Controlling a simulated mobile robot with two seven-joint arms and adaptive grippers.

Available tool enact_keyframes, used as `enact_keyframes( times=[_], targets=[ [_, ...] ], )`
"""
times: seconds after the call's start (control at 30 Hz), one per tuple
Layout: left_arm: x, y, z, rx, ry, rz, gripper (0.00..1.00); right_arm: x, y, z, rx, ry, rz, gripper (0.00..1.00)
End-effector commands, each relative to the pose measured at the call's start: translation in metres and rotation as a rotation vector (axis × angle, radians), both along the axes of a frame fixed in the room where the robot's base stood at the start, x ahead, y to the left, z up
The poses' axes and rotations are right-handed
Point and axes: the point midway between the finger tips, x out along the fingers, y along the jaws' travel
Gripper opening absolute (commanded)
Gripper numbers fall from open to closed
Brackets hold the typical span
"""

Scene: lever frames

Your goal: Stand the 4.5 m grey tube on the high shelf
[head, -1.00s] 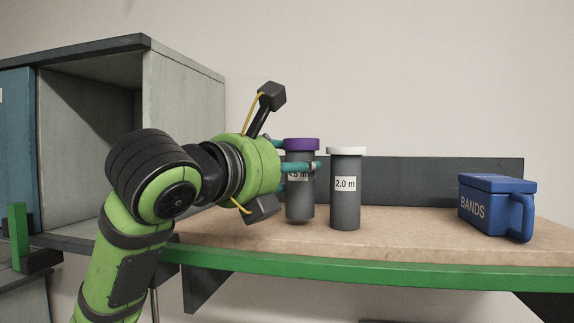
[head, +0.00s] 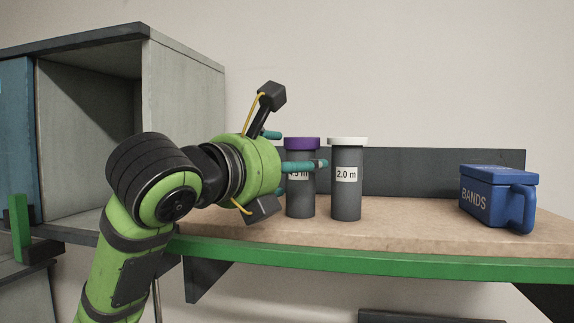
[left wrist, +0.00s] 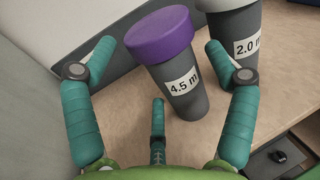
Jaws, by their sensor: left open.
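The 4.5 m grey tube (head: 301,200) with a purple cap stands upright on the tan-topped high shelf (head: 410,222), just left of the 2.0 m grey tube (head: 346,205) with a white cap. My left gripper (head: 302,150) is open, its teal fingers spread around the upper part of the 4.5 m tube. One finger crosses in front of its label. The left wrist view shows the purple cap and 4.5 m label (left wrist: 182,82) between the spread fingers, with gaps at the sides. The 2.0 m tube (left wrist: 240,45) is close to the right finger there. My right gripper is not in view.
A blue BANDS box (head: 490,200) with a handle stands at the shelf's right. A dark back panel (head: 430,172) lines the shelf. A grey open cabinet (head: 185,95) stands at left. The shelf is clear between the 2.0 m tube and the box.

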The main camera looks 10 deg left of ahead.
Motion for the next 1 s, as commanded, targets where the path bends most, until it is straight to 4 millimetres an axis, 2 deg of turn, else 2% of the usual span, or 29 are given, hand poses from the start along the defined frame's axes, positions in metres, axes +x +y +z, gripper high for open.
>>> enact_keyframes(
  times=[0.17,0.4,0.6,0.77,1.0],
  targets=[
    [-0.021,0.008,-0.001,0.000,-0.007,0.002,0.85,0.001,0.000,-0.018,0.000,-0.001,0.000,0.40],
    [-0.072,0.025,-0.001,0.000,-0.009,0.002,0.85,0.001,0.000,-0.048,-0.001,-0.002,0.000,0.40],
    [-0.102,0.035,0.002,-0.001,-0.005,0.001,0.85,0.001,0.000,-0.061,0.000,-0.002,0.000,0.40],
    [-0.113,0.038,0.004,-0.001,-0.002,0.001,0.85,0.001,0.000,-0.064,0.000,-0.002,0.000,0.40],
    [-0.114,0.039,0.005,0.000,-0.001,0.000,0.85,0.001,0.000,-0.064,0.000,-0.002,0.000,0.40]
  ],
)
